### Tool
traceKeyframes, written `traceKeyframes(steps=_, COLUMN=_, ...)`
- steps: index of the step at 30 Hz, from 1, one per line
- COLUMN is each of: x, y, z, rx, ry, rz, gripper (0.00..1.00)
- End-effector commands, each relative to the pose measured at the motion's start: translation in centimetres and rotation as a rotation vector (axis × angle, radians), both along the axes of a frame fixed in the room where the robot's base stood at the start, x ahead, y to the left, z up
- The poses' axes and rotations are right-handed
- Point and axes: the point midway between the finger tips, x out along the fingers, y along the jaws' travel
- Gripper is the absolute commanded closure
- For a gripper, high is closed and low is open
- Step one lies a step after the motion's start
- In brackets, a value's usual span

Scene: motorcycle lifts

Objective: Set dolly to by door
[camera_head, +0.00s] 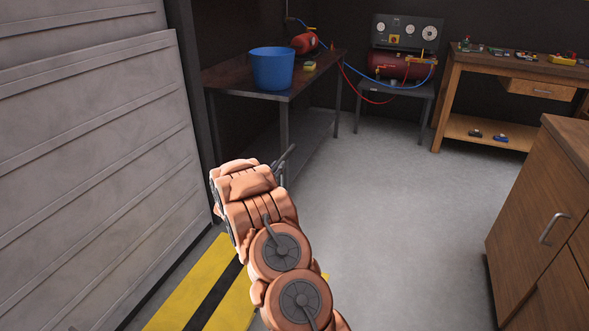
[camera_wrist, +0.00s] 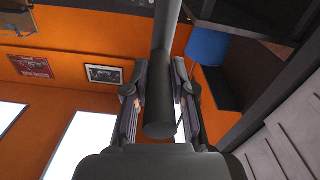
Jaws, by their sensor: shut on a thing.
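In the wrist view my gripper (camera_wrist: 160,100) is shut on a thick dark grey bar (camera_wrist: 160,75), with a finger on each side of it. The bar may be part of the dolly; no platform or wheels show. In the head view my arm reaches forward and hides most of the gripper; a thin dark rod (camera_head: 286,156) sticks out past it. The large pale panelled door (camera_head: 90,130) stands close on the left. A yellow and black striped strip (camera_head: 205,290) lies on the floor along it, partly hidden by my arm.
A dark metal table (camera_head: 235,82) with a blue bucket (camera_head: 272,70) stands just ahead. A red compressor (camera_head: 400,66) sits on a stand behind. A wooden workbench (camera_head: 490,70) is at the back right, a wooden cabinet (camera_head: 540,220) at the right. The grey floor between is clear.

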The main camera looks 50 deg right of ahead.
Motion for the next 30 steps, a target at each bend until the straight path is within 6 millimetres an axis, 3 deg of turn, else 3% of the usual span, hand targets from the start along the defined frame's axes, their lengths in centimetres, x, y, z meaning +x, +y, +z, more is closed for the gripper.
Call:
traceKeyframes(steps=3, x=2.4, y=1.0, z=0.1, rx=0.001, ry=-0.001, rz=0.006, gripper=1.00)
traceKeyframes(steps=12, x=6.2, y=2.4, z=0.0, rx=0.001, ry=-0.001, rz=0.004, gripper=1.00)
traceKeyframes(steps=21, x=7.9, y=3.0, z=0.1, rx=0.000, ry=-0.001, rz=0.001, gripper=1.00)
traceKeyframes(steps=30, x=8.3, y=3.1, z=0.1, rx=-0.002, ry=-0.001, rz=0.005, gripper=1.00)
